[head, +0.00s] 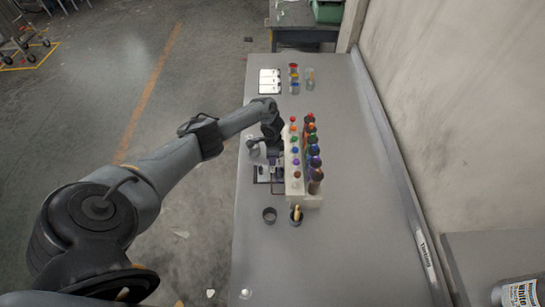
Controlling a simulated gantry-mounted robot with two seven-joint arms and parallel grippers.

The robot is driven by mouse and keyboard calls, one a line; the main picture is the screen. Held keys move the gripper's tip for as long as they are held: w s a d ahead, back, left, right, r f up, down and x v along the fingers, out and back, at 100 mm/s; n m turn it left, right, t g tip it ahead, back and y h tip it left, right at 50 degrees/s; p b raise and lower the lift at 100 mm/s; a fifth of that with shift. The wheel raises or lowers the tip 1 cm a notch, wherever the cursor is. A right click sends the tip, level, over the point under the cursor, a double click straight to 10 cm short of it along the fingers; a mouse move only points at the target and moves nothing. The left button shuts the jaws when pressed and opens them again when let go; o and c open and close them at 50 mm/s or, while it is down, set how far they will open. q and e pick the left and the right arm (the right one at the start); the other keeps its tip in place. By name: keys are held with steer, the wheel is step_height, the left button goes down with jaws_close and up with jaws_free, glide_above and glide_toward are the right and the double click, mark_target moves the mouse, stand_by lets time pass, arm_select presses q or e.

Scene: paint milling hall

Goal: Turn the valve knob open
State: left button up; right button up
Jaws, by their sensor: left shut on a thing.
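My left arm reaches in from the left over the grey bench. Its dark gripper (272,152) points down at a small fixture (263,174) with dark, pale and reddish parts, on the bench's left side. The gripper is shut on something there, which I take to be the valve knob. The knob itself is hidden behind the gripper, so how far it is turned cannot be told. My right gripper is not in view.
A pale rack (294,187) of colour-capped bottles stands close right of the gripper. Two dark cups, one (269,215) empty-looking, stand nearer. White panels (269,81) and small coloured jars (294,78) are at the back. The bench's right side is clear, bounded by a wall.

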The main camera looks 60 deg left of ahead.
arm_select(q)
steer(key=o, duration=1.1)
steer(key=shift+c, duration=0.2)
steer(key=shift+r, duration=0.55)
step_height(320, 180, up, 10)
steer(key=p, duration=0.1)
steer(key=shift+s, duration=0.1)
